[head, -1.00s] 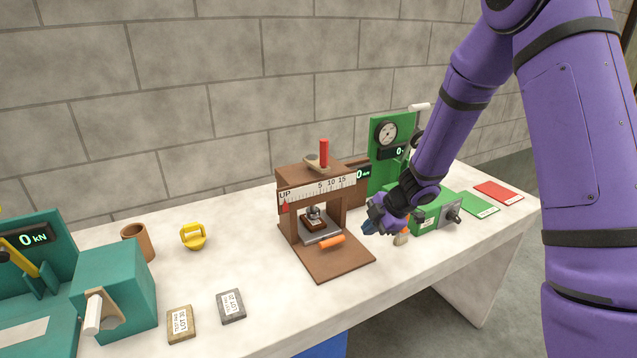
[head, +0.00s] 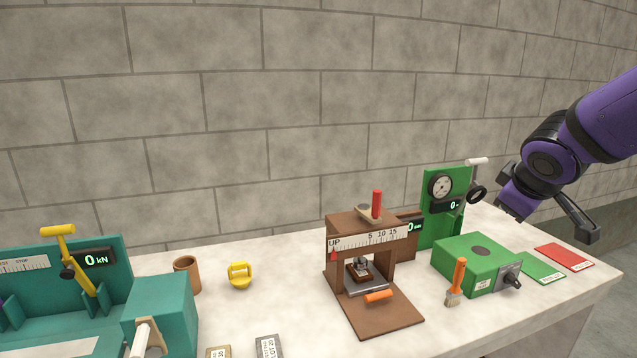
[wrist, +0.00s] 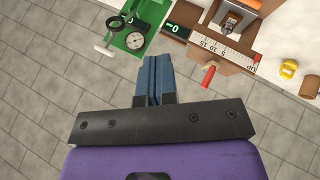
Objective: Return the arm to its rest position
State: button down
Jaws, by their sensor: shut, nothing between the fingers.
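My gripper shows in the wrist view (wrist: 158,80) with its two blue fingers pressed together and nothing between them. In the head view my purple arm comes in from the right edge. Its wrist end (head: 522,200) hangs in the air above the right end of the bench, over the green and red cards. The fingertips cannot be made out clearly in the head view. The arm touches nothing that I can see.
The white bench (head: 260,325) holds a brown press (head: 375,310), a green gauge stand (head: 443,225), a green box (head: 480,262), an orange-handled brush (head: 457,282), a green card (head: 541,270), a red card (head: 565,256), a yellow weight (head: 240,275), a brown cup (head: 187,273) and a teal machine (head: 160,300). A block wall stands behind.

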jog(key=s+a+r+m+g+y, duration=0.1)
jog(key=s+a+m, duration=0.1)
jog(key=s, duration=0.8)
jog(key=s+a+r+m+g+y, duration=0.1)
jog(key=s+m, duration=0.3)
jog(key=s, duration=0.7)
jog(key=shift+a+r+m+g+y, duration=0.3)
jog(key=shift+a+r+m+y, duration=0.1)
jog(key=shift+a+r, duration=0.4)
